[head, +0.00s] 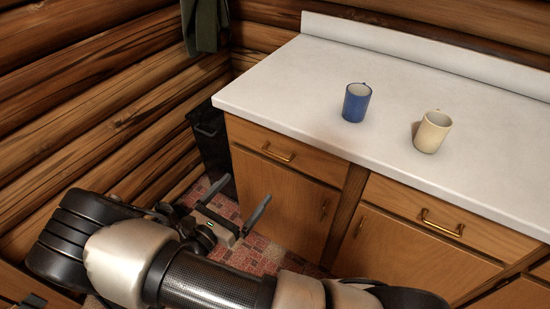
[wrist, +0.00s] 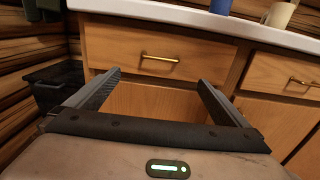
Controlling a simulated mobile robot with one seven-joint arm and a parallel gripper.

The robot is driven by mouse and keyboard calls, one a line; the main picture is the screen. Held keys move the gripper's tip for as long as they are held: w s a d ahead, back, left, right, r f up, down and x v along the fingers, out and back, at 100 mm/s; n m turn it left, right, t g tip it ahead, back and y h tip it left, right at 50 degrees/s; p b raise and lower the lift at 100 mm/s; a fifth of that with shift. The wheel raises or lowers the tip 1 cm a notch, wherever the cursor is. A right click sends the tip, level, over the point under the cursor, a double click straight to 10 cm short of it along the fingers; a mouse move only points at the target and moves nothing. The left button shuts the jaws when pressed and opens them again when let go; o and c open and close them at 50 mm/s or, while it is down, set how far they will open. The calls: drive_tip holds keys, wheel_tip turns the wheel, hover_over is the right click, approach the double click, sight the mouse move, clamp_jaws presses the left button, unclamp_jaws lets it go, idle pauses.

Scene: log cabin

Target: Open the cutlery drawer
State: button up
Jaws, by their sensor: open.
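Two wooden drawers with brass pulls sit under the white counter; neither is labelled, so I cannot tell which one is the cutlery drawer. The left drawer (head: 265,148) is closed, with its brass handle (head: 278,153) level across its front. The right drawer (head: 436,219) is closed too, with its own brass handle (head: 441,222). My gripper (head: 243,203) is open and empty, in front of the left cabinet and short of it. In the wrist view my gripper (wrist: 160,82) faces the left drawer (wrist: 190,60), whose handle (wrist: 160,58) shows between and just beyond the fingertips.
A blue mug (head: 356,103) and a cream mug (head: 432,132) stand on the white counter (head: 290,85). A black bin-like object (head: 211,145) stands left of the cabinet by the log wall. Cabinet doors (head: 283,195) lie below the drawers. Red patterned floor (head: 265,255) shows under my gripper.

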sight(275, 155)
drive_tip(key=b+x, duration=0.1)
drive_tip(key=x, duration=1.6)
drive_tip(key=shift+d, duration=0.1)
drive_tip(key=c, duration=1.4)
drive_tip(key=b+v, duration=0.1)
drive_tip(key=v, duration=3.7)
drive_tip(key=shift+f, duration=0.1)
drive_tip(key=shift+c, duration=0.2)
drive_tip(key=o, duration=1.4)
drive_tip(key=shift+o, duration=0.2)
